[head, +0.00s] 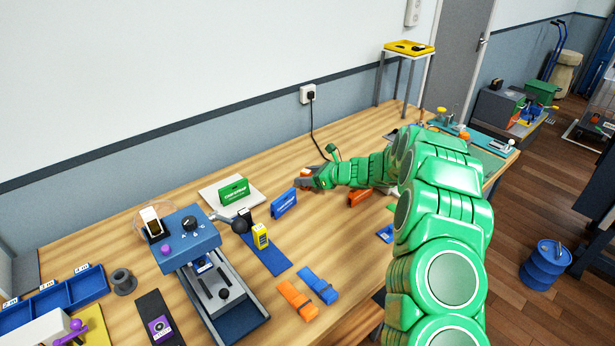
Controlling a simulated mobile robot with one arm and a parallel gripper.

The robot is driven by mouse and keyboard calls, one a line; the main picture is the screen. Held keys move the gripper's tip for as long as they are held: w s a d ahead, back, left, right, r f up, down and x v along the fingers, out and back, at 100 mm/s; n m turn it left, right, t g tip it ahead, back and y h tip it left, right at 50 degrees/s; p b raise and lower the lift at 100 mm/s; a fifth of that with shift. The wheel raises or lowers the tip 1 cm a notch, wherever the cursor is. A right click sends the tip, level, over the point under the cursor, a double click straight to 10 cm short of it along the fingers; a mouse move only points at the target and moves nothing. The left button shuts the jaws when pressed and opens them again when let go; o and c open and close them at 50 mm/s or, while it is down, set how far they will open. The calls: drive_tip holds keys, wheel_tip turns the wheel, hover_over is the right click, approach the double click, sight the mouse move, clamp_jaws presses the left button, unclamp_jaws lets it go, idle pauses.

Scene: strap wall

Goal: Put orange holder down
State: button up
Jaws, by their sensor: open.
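The orange holder (358,197) stands on the wooden workbench (335,240), just below and right of my gripper in the picture. My green forearm is close above it and may hide part of it. My gripper (304,180) is open, left of the orange holder and above the blue holder (284,203). A small orange patch shows at the fingers; I cannot tell what it is. The green holder (234,190) stands on a white plate (208,195) further left.
A blue-and-grey machine (192,240), a yellow device (260,236) on a blue mat, and orange (297,300) and blue straps (318,286) occupy the front left. A cable hangs from the wall socket (307,93) behind my gripper. The bench's back middle is mostly clear.

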drive_tip(key=v, duration=1.2)
drive_tip(key=shift+r, duration=0.15)
drive_tip(key=shift+a+r, duration=0.1)
drive_tip(key=s+a+r+n+g+h, duration=0.15)
drive_tip(key=s+r+n, duration=0.25)
drive_tip(key=s, duration=0.5)
drive_tip(key=s+a+r+n+g+h, duration=0.1)
drive_tip(key=s+a+r+n+g, duration=0.15)
drive_tip(key=s+r+n, duration=0.45)
drive_tip(key=s+a+r+n+g+h, duration=0.1)
drive_tip(key=s+r+n+g, duration=0.1)
drive_tip(key=s, duration=0.9)
drive_tip(key=s+d+n+h, duration=0.3)
drive_tip(key=s+d, duration=0.3)
drive_tip(key=s, duration=0.4)
drive_tip(key=s+d+n+h, duration=0.3)
drive_tip(key=s+d, duration=0.3)
drive_tip(key=s, duration=0.4)
drive_tip(key=s+d+r+n+g+h, duration=0.1)
drive_tip(key=s+d+n+h, duration=0.2)
drive_tip(key=s+d, duration=0.3)
drive_tip(key=s, duration=0.4)
drive_tip(key=shift+d+n, duration=0.15)
drive_tip(key=shift+n, duration=0.15)
